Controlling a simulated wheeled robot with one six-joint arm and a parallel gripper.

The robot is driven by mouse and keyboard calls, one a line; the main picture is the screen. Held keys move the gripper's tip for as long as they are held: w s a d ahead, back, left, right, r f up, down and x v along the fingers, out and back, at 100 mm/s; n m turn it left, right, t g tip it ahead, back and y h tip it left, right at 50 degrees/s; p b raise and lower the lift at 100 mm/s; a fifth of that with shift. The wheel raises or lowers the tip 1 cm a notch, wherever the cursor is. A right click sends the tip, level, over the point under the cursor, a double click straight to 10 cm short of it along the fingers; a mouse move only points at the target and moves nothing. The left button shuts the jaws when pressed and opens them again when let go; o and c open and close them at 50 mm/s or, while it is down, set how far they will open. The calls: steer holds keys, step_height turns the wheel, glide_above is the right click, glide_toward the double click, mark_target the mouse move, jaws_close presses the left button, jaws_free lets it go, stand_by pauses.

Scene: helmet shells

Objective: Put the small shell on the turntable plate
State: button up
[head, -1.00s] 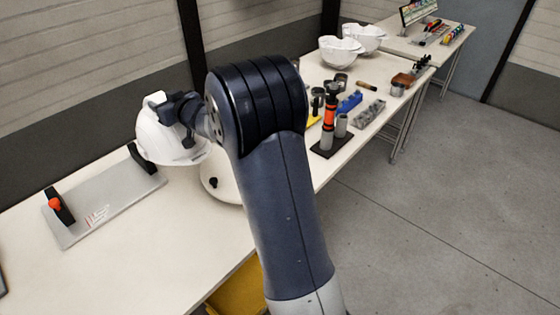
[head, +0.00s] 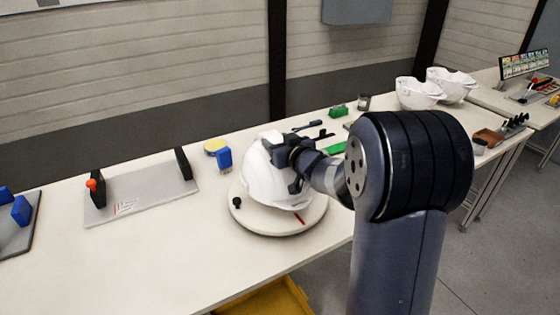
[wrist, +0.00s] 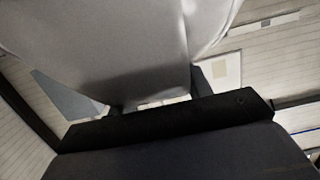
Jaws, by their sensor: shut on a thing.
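The small shell is a white helmet shell (head: 265,178) in the middle of the head view. My gripper (head: 292,165) is shut on its right side, with the dark jaws against the shell. The turntable plate (head: 282,224) is a round, pale disc with a red mark and a black knob, directly below the shell in the picture. I cannot tell whether the shell touches the plate or hangs just above it. In the wrist view the shell (wrist: 120,45) fills the upper left, close to the camera, and the fingertips are mostly hidden.
A grey plate with black uprights (head: 140,198) lies left of the turntable. A blue block (head: 224,160) and a yellow round item (head: 214,146) stand behind it. Two white shells (head: 418,92) sit at the far right. A yellow bin (head: 265,300) is below the front edge.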

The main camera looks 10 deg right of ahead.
steer(key=shift+f+b, duration=0.3)
steer(key=shift+f, duration=1.55)
steer(key=shift+f, duration=0.2)
steer(key=o, duration=1.2)
steer(key=shift+c, duration=0.2)
steer(key=shift+r, duration=0.25)
steer(key=v, duration=1.2)
steer(key=shift+w+f, duration=0.1)
